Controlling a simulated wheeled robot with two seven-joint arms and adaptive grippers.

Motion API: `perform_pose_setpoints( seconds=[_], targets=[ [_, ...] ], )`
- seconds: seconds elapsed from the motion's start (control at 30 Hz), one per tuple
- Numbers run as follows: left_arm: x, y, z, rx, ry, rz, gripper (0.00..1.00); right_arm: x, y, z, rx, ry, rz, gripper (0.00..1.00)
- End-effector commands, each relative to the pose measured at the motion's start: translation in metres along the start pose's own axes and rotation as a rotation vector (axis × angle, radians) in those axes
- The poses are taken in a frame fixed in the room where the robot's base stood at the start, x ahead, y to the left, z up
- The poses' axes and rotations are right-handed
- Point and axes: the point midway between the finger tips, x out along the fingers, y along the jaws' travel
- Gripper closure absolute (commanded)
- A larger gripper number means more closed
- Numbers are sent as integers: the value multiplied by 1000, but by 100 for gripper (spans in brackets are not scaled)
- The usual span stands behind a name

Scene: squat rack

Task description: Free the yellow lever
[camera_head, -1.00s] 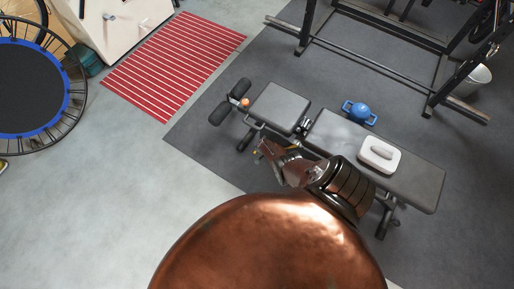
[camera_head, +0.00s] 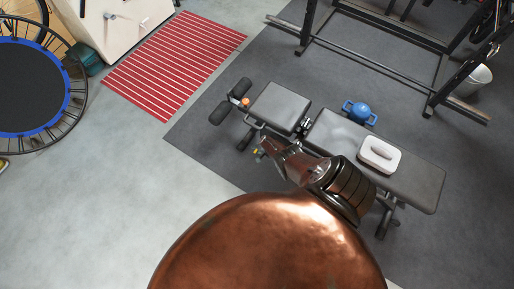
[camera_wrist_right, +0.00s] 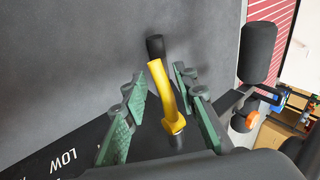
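A gap shows between the pads and the lever. In the head view my right gripper (camera_head: 266,149) is at the near side of the bench, partly hidden by its own wrist. My left gripper is not in view.
The padded bench (camera_head: 415,184) bears a white tray (camera_head: 366,159) with a rounded object. The lever's plate (camera_wrist_right: 88,147) reads "LOW". Bare floor (camera_head: 130,200) lies to the left.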

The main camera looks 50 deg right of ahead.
Motion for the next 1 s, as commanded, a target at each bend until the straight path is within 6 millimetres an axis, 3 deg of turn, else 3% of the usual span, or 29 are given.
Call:
perform_pose_setpoints(
  seconds=[0.57, 0.97, 1.0],
  targets=[
    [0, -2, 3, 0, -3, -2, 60, -2, -11, 8, -2, -13, -23, 71],
    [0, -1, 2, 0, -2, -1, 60, -32, 1, 0, 1, 4, 0, 71],
    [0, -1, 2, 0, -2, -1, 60, -38, 13, 3, 3, 2, 4, 71]
  ],
)
